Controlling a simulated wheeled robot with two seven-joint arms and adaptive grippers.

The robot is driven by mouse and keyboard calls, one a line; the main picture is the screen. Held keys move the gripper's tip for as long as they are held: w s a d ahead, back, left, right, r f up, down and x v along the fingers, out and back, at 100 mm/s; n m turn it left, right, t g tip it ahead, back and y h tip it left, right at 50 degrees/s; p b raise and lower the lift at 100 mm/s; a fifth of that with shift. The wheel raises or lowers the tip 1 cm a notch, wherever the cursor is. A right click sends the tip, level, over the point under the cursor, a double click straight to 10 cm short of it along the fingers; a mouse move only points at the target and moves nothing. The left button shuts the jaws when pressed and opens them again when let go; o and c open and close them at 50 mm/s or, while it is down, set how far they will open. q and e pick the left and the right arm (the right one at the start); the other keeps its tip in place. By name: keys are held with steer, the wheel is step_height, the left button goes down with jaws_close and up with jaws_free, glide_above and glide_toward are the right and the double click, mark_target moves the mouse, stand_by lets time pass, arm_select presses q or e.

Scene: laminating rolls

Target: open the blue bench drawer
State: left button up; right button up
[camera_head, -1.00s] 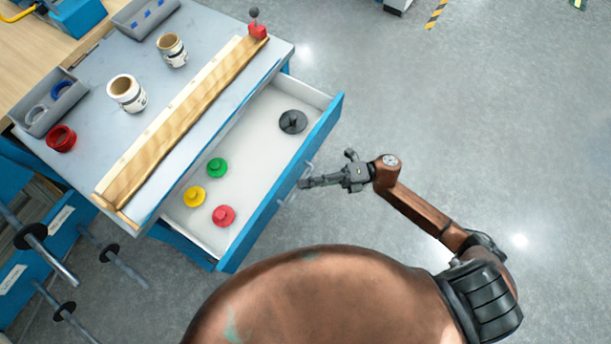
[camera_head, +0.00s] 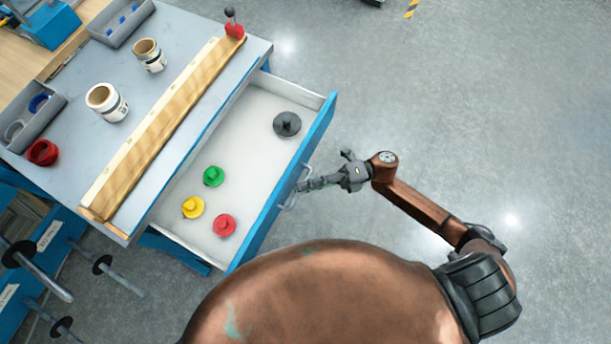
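The blue bench drawer (camera_head: 318,126) is pulled well out from under the grey bench top. Its white inside shows a green, a yellow and a red knobbed disc at the near end and a dark disc at the far end. The metal handle (camera_head: 288,201) is on the blue front. My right gripper (camera_head: 304,184) is at the handle, with its fingertips at or around the bar. The fingers look close together, but the view is too small to tell whether they are closed on the bar. My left gripper is not in view.
Rods with black discs (camera_head: 103,264) stick out at lower left. The floor (camera_head: 470,100) to the right is clear.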

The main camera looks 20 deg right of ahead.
steer(key=shift+o, duration=0.2)
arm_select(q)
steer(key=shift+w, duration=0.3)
arm_select(e)
steer(key=d+f, duration=0.1)
steer(key=d, duration=1.1)
steer(key=shift+f, duration=0.3)
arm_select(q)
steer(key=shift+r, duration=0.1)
arm_select(e)
steer(key=shift+a, duration=0.1)
